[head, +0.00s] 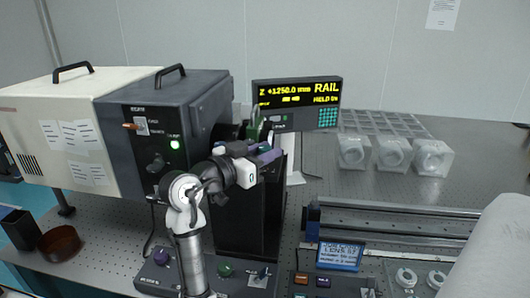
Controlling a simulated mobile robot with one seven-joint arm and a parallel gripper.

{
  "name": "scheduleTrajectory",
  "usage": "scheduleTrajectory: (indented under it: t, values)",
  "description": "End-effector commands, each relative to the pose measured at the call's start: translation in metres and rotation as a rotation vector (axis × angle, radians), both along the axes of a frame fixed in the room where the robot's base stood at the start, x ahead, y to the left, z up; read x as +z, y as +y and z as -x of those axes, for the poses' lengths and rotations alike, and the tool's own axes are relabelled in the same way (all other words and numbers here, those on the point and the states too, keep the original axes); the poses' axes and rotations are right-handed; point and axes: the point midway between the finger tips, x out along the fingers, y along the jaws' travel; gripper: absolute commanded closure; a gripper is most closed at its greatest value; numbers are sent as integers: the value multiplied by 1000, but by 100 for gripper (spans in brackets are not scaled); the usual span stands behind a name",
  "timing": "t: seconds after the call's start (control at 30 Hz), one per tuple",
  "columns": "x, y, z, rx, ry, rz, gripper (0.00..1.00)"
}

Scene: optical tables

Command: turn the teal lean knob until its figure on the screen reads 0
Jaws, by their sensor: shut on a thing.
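My gripper (262,152) is at the top of a tall black post, just below and left of the screen. It is shut on a small part there, mostly hidden by the gripper and wrist. A green upright piece (256,127) and purple pieces show beside the jaws. I cannot tell whether the held part is the teal lean knob. The screen (297,103) shows yellow text: "Z +1250.0 mm", "RAIL" and a smaller "HELD" line. I can read no lean figure on it. A green knob (225,271) sits on the low dark panel, apart from my gripper.
A dark instrument box (163,140) stands close left of my arm, with a cream box (62,120) beyond it. Clear blocks (392,155) stand at the right. Rails (400,220) and a small blue display (340,256) lie at the front right. Bare table shows between.

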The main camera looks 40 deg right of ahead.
Motion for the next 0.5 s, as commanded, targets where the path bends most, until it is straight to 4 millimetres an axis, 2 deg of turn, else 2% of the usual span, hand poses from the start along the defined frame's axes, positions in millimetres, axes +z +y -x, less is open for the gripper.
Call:
scheduleTrajectory:
  t: [0.17, 0.2, 0.33, 0.5]
  values:
    - [0, 0, 0, 1, 1, 0, 96]
    - [0, 0, 0, 1, 2, 0, 69]
    - [0, 0, 0, 1, 1, 0, 53]
    - [0, 0, 0, 1, 1, 0, 53]
